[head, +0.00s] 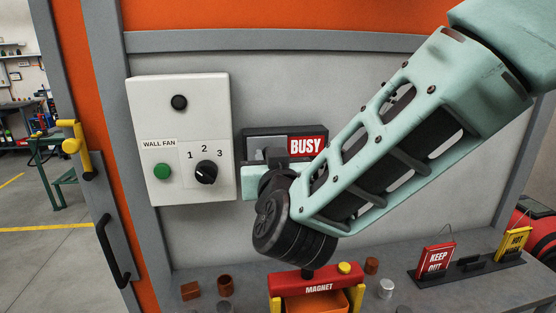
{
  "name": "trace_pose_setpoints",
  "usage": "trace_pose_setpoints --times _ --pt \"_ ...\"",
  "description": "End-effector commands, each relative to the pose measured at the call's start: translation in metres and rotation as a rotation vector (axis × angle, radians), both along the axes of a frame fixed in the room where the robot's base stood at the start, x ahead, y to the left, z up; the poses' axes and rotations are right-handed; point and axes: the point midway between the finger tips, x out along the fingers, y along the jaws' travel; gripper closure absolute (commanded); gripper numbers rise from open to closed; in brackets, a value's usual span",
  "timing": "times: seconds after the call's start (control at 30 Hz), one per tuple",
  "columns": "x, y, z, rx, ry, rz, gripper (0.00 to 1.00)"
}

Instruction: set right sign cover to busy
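The sign (285,131) is a dark frame on the grey wall panel, right of the white control box. Its right half shows a red plate with the word BUSY (306,146). A grey cover (267,145) sits over the left part of the sign, and no word shows there. My gripper (273,168) is in front of the lower left of the sign, at the cover. My dark wrist and pale green arm hide most of it, so I cannot see its fingertips or whether they touch the cover.
The control box (150,125) with a WALL FAN button and a 1-2-3 knob stands close left of my gripper. Below is a bench (400,291) with a red MAGNET tool (306,287), small cups and blocks, and a rack with KEEP OUT (437,259) and yellow signs.

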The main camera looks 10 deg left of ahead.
Motion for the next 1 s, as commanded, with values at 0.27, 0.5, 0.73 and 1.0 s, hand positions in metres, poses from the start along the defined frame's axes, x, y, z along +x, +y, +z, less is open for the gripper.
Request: trace_pose_setpoints --times 0.27,0.5,0.73,1.0 --pt "-0.002 0.003 0.001 0.002 0.001 0.010 0.52" --pt "-0.006 0.002 0.000 0.001 0.000 0.009 0.52" --pt "-0.042 -0.008 -0.002 0.002 -0.001 0.011 0.52" --pt "-0.104 -0.026 -0.001 0.004 -0.003 0.013 0.52"
